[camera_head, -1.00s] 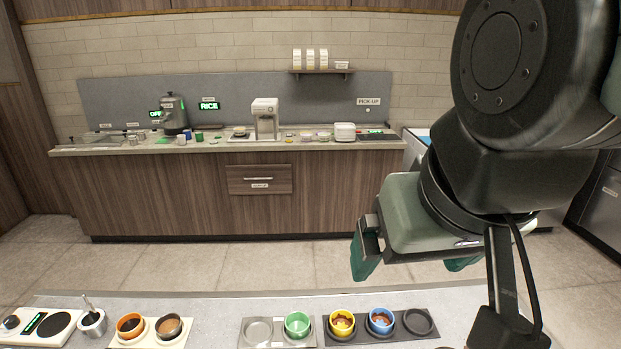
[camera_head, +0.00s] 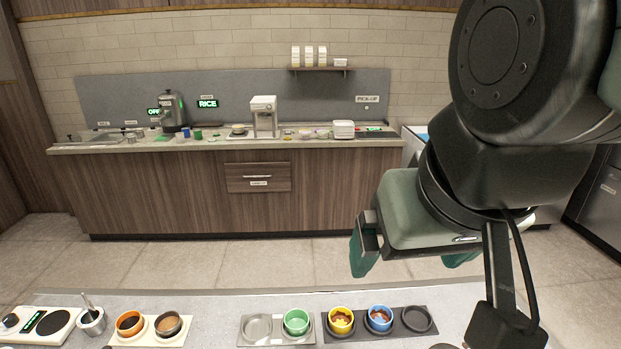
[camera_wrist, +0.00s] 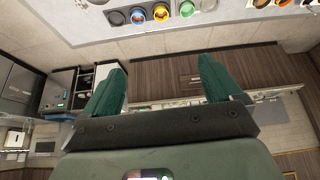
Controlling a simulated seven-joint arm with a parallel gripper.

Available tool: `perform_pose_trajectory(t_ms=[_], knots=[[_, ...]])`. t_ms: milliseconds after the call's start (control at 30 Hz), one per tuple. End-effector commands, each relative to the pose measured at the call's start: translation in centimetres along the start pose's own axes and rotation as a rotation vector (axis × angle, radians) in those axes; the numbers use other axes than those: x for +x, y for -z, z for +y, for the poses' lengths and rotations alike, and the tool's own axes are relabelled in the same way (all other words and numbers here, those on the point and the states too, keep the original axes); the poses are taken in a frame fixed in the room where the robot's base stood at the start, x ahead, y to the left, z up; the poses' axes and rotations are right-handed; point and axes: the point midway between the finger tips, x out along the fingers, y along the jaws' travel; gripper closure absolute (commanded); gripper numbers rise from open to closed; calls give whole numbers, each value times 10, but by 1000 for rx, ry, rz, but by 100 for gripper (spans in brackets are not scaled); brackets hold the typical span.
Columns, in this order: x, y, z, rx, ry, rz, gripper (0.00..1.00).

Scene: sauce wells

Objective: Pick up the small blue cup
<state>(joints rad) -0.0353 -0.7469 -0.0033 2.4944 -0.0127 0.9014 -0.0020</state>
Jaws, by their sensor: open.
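The small blue cup (camera_head: 380,318) stands upright in a dark tray (camera_head: 397,334) on the near counter, with brown contents in it. It also shows in the wrist view (camera_wrist: 187,9) at the top. A yellow cup (camera_head: 341,320) stands just left of it in the same tray, and an empty round well (camera_head: 417,319) lies to its right. My gripper (camera_head: 408,258) hangs above and beyond the near counter, apart from the cup. Its green fingers are spread with nothing between them, as the wrist view (camera_wrist: 163,80) also shows.
A green cup (camera_head: 296,322) sits in a grey tray left of the yellow cup. Further left are an orange cup (camera_head: 130,324), a brown cup (camera_head: 168,324), a metal pot (camera_head: 91,320) and a scale (camera_head: 48,322). The back counter (camera_head: 330,148) stands across an open floor.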

Motion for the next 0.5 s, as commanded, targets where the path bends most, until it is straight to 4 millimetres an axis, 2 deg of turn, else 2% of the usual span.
perform_pose_trajectory(t_ms=[167,267,367,500], knots=[[1,2,0,11,0,-4,8],[8,12,2,73,2,-26,8],[24,32,5,206,3,-66,8],[62,67,13,470,-13,-138,8]])
